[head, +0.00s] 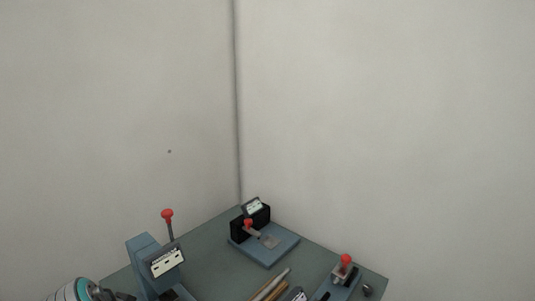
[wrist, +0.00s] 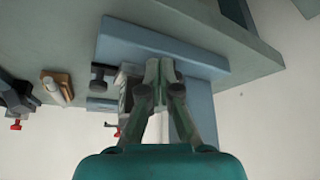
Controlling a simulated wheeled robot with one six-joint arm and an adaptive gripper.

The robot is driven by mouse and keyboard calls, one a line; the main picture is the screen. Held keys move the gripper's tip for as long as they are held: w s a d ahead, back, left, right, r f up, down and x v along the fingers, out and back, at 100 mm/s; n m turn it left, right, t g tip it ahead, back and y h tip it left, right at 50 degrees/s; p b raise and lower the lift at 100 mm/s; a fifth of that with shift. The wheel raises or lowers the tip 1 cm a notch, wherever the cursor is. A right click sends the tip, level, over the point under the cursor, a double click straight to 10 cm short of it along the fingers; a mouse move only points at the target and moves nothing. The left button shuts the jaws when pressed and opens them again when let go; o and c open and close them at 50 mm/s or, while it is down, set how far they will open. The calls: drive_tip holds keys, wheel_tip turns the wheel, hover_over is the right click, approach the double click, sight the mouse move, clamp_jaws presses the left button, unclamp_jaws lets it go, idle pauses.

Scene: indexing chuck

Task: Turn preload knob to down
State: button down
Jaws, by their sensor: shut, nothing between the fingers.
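My gripper (wrist: 160,75) is shut and empty in the wrist view, its fingertips in front of a blue fixture plate (wrist: 205,62). The fingers hide part of the device there, so I cannot tell contact. A black T-shaped knob (wrist: 100,76) sits just left of the fingers. I cannot tell for certain which control is the preload knob. In the head view, red ball knobs show on a tall blue fixture (head: 142,255) at left, a flat-based fixture (head: 270,247) at the middle and a small fixture (head: 341,285) at right.
The fixtures stand on a grey-green table (head: 205,245) in a wall corner. Several rod-like items (head: 270,285) lie near the front. In the wrist view, a tan block (wrist: 57,85) and red-handled parts (wrist: 15,126) are at left.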

drive_tip(key=shift+w, duration=0.25)
idle(0.4)
drive_tip(key=shift+a, duration=0.65)
drive_tip(key=shift+w+a, duration=0.25)
drive_tip(key=shift+a, duration=0.2)
idle(0.4)
drive_tip(key=shift+s+a, duration=0.15)
drive_tip(key=shift+s, duration=0.05)
drive_tip(key=shift+s, duration=0.2)
wheel_tip(320, 180, up, 6)
idle(0.6)
